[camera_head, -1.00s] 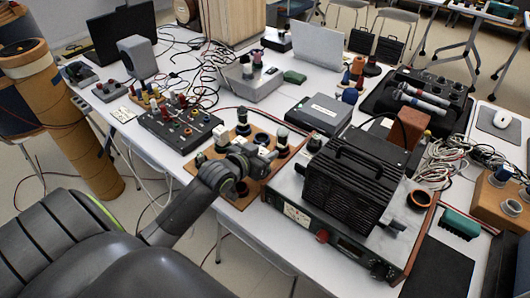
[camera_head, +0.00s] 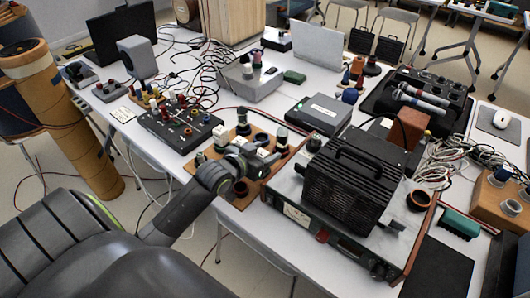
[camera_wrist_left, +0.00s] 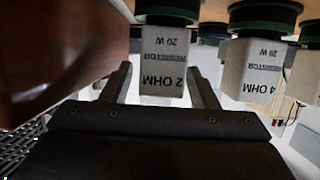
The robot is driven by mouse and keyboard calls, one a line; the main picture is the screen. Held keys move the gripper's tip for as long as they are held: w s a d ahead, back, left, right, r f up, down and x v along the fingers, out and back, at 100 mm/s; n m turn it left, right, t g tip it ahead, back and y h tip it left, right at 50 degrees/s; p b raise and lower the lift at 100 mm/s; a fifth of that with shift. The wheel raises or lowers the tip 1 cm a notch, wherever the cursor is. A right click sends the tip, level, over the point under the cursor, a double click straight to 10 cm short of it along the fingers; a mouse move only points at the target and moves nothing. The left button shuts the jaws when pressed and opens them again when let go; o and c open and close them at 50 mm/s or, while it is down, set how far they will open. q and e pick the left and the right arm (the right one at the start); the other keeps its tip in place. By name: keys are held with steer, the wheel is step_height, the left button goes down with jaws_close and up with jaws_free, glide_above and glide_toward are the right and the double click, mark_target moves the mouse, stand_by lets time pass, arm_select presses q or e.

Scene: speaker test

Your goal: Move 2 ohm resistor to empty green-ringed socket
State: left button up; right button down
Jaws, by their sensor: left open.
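In the left wrist view, which is upside down, the white 2 ohm resistor block (camera_wrist_left: 163,70) stands between the fingers of my left gripper (camera_wrist_left: 160,90). The fingers are open, with a gap visible beside the block. A 4 ohm resistor block (camera_wrist_left: 250,68) is to its right. Both blocks meet dark round pieces with green rims. In the head view my left gripper (camera_head: 250,158) is low over the wooden board (camera_head: 205,158), among white blocks and dark round sockets. Which socket is the empty green-ringed one is too small to tell. My right gripper is out of view.
A large black ribbed unit (camera_head: 348,185) stands on a metal instrument just right of the board. A black panel with knobs (camera_head: 178,128) is behind it to the left. Loose cables cover the table beyond.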

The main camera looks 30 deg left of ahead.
arm_select(q)
steer(key=p+v, duration=0.1)
steer(key=v, duration=1)
steer(key=shift+s, duration=0.2)
